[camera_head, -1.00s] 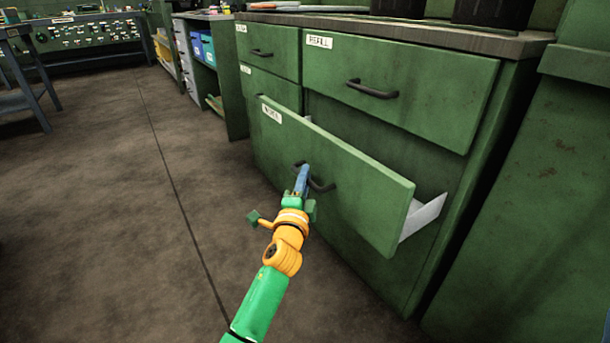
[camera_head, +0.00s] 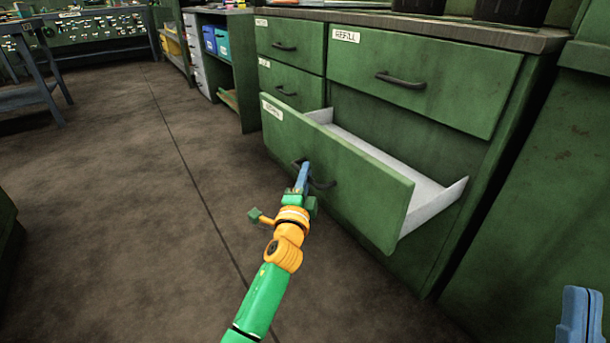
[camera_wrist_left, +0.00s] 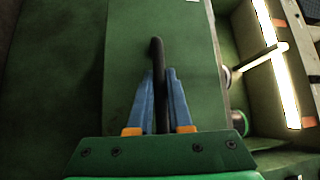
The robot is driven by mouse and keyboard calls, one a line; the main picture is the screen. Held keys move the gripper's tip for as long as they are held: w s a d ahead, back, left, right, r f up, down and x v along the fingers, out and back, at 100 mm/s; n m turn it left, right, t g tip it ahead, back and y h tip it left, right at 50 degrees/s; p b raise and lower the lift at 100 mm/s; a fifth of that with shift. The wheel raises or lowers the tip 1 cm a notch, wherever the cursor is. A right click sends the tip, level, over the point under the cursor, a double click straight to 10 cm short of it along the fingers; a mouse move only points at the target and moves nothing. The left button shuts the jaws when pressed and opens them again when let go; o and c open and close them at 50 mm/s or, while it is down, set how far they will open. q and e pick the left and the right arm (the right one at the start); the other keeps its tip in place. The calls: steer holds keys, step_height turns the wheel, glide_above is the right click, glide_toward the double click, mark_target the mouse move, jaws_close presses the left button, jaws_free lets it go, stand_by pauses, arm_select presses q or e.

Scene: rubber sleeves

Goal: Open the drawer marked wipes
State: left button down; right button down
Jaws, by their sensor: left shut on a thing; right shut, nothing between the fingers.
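The drawer (camera_head: 375,192) at the lower right of the green cabinet stands well out, and its white inside shows. A small white label (camera_head: 272,111) is on its front at the upper left; its word is too small to read surely. My left gripper (camera_head: 303,170) is shut on the drawer's dark bar handle (camera_head: 323,185). In the left wrist view the blue fingers (camera_wrist_left: 160,90) sit on both sides of the handle (camera_wrist_left: 158,60). My right gripper (camera_head: 580,315) shows at the lower right corner, shut and empty, away from the cabinet.
Above is a closed drawer marked REFILL (camera_head: 425,75). Two smaller closed drawers (camera_head: 290,45) are to the left. Dark containers (camera_head: 510,12) stand on the cabinet top. The brown floor (camera_head: 120,190) to the left is clear.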

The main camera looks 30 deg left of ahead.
arm_select(q)
steer(key=c, duration=0.9)
jaws_free()
steer(key=shift+o, duration=0.2)
steer(key=shift+d, duration=0.1)
steer(key=p+v, duration=0.1)
steer(key=v, duration=0.6)
arm_select(e)
steer(key=w+f+m+g+h, duration=0.1)
steer(key=w+f+g+h, duration=0.2)
steer(key=f, duration=0.4)
steer(key=shift+w+f+g, duration=0.4)
steer(key=shift+w+g, duration=0.4)
steer(key=shift+g, duration=0.1)
arm_select(q)
steer(key=shift+f, duration=0.1)
arm_select(e)
steer(key=shift+d, duration=0.1)
